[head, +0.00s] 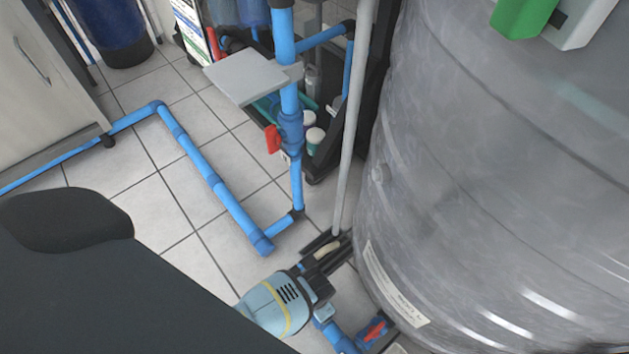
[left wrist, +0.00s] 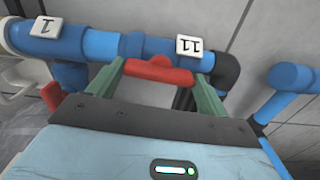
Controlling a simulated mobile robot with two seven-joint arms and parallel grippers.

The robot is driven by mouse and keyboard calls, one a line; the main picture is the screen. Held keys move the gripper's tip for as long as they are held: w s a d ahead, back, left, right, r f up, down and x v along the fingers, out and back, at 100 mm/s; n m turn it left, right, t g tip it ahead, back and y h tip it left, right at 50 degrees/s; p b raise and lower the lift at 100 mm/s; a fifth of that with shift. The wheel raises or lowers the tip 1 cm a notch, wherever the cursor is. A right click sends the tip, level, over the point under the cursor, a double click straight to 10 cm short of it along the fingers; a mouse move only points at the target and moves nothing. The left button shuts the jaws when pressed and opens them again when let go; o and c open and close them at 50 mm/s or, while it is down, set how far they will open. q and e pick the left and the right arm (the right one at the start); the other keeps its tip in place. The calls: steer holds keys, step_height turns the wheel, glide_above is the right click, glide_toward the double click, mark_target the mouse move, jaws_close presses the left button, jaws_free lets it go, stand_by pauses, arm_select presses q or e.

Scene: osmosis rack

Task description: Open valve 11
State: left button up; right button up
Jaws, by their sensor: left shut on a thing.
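Valve 11 has a red handle (left wrist: 158,70) in the left wrist view, on a blue pipe beside a white tag (left wrist: 189,46) reading 11. My left gripper (left wrist: 161,72) has its two green fingers at the two ends of this handle, shut on it. The handle looks roughly in line with the pipe behind it. The gripper body hides what lies below. My right gripper is not in view.
A tag with 1 (left wrist: 45,26) sits left on the same pipe, near another red handle (left wrist: 51,92). Tiled floor (head: 130,180) is partly clear.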

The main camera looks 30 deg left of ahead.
arm_select(q)
steer(key=shift+n, duration=0.5)
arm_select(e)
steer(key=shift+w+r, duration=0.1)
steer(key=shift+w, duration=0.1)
arm_select(q)
steer(key=shift+s, duration=0.1)
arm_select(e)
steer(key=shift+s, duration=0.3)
arm_select(q)
steer(key=o, duration=1)
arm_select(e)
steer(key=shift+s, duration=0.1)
arm_select(q)
step_height(320, 180, up, 7)
steer(key=p, duration=0.4)
steer(key=shift+p, duration=0.4)
steer(key=shift+r, duration=0.35)
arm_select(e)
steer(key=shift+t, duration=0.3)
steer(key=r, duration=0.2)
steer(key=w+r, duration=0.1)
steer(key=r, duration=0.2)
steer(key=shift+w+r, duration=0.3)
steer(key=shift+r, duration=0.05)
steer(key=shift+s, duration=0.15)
